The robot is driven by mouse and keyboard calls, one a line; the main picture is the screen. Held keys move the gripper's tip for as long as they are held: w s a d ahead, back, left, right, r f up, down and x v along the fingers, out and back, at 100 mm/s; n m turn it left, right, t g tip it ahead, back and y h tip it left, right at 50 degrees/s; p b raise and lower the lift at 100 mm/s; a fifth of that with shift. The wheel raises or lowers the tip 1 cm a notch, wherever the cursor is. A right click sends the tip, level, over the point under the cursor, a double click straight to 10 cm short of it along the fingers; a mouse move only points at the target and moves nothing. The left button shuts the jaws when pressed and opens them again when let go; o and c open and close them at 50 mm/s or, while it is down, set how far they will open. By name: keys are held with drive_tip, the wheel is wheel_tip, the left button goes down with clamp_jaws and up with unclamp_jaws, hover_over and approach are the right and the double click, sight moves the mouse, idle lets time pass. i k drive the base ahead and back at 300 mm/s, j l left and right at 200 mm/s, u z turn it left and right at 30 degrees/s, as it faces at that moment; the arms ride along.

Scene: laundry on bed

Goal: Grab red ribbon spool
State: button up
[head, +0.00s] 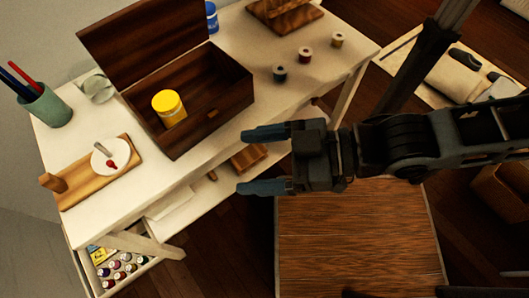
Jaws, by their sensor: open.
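The red ribbon spool (305,54) is small and stands upright on the white table (352,60), in its right part. It is in a slanted row between a dark green spool (279,73) and a tan spool (338,39). My gripper (242,161) is open and empty, with its two fingers pointing left. In the picture it is below and left of the red spool, clearly apart from it, and overlaps the table's front edge.
An open wooden box (230,88) holding a yellow jar (169,106) stands left of the spools. A wooden block (287,15) is behind them, and a blue jar (211,17) stands at the back. The table around the spools is clear. A wood-topped surface (360,235) lies below my arm.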

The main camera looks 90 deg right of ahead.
sight(305, 52)
drive_tip(key=j+z, duration=0.1)
drive_tip(key=z, duration=0.35)
drive_tip(key=k+z, duration=0.15)
drive_tip(key=z, duration=0.7)
drive_tip(key=k+z, duration=0.15)
drive_tip(key=z, duration=0.25)
drive_tip(key=k+u, duration=0.25)
drive_tip(key=k+j+u, duration=0.25)
drive_tip(key=k, duration=0.2)
